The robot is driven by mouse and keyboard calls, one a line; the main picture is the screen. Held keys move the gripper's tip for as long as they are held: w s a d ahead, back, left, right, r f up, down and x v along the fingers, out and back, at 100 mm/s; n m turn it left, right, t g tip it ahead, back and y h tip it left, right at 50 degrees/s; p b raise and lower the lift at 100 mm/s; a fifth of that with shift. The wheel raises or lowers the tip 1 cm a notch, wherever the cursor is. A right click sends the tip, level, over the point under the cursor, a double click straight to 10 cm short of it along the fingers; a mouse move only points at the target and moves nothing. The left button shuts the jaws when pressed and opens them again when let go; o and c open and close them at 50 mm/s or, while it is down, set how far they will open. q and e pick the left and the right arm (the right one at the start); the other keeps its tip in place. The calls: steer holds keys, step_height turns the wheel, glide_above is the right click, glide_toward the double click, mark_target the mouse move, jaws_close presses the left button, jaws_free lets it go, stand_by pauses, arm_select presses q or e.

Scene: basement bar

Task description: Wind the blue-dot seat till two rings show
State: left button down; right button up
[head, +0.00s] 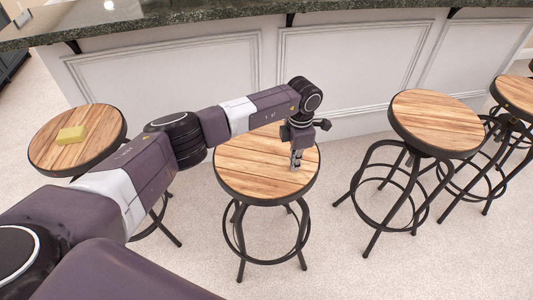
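Several round wooden-topped stools with black metal frames stand along the bar. My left gripper (296,162) points down over the right part of the middle stool's seat (250,172). Its fingers are small here and look close together; I cannot tell if they are shut or if they touch the wood. No blue dot shows on any seat, and part of the middle seat's back edge is hidden behind my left arm. The left stool's seat (88,150) and the right stool's seat (437,122) are clear of the gripper. My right gripper is not in view.
The bar's dark stone counter (180,15) overhangs a white panelled front (345,65) behind the stools. More stools (518,95) stand at the far right. The pale carpet in front is open.

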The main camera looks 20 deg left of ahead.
arm_select(q)
steer(key=shift+w+d+f, duration=0.1)
steer(key=shift+w+f, duration=0.05)
steer(key=shift+w, duration=0.35)
steer(key=shift+w+d+f, duration=0.1)
steer(key=shift+w, duration=0.35)
step_height(320, 180, up, 8)
steer(key=shift+r, duration=0.15)
steer(key=shift+w, duration=0.1)
